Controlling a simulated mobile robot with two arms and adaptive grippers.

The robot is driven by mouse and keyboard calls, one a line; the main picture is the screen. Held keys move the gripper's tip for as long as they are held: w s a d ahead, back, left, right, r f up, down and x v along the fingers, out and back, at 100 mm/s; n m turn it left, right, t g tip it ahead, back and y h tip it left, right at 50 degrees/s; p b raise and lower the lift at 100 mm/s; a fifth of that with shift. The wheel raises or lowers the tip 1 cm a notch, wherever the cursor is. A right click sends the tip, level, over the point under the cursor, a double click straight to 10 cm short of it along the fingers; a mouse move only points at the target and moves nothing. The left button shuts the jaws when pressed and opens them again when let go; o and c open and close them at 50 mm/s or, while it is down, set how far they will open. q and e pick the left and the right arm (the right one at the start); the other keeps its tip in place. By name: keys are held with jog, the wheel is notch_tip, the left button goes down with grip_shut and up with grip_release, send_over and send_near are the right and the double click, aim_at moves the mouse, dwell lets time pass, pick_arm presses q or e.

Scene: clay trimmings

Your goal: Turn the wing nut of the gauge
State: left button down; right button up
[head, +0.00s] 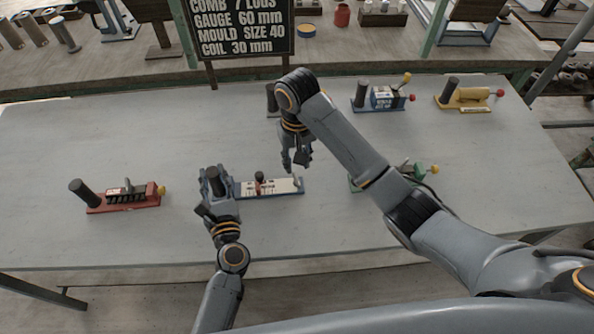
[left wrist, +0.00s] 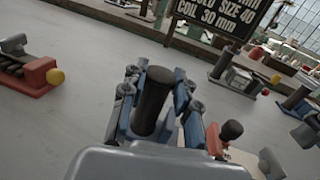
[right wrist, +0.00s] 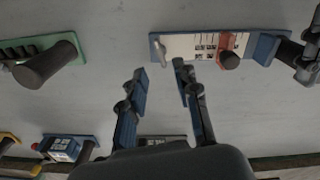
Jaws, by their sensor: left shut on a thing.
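The gauge (head: 275,187) is a blue base with a white printed scale and a red slider with a dark knob (right wrist: 230,61). My left gripper (head: 213,184) is shut on the gauge's dark upright post (left wrist: 152,100) at its left end. My right gripper (head: 296,165) points down near that end, above the table. Its fingers are apart and empty in the right wrist view (right wrist: 161,78), a little off the wing nut.
A red comb tool (head: 122,200) stands at the left. A green tool (head: 424,171) is partly hidden behind my right arm. Blue (head: 382,98) and yellow (head: 465,97) tools stand at the back right. A sign (head: 240,25) reads "GAUGE 60 mm". The front of the table is clear.

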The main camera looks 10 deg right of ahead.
jog(key=shift+r, duration=2.8)
pick_arm(q)
jog(key=c, duration=0.9)
grip_release()
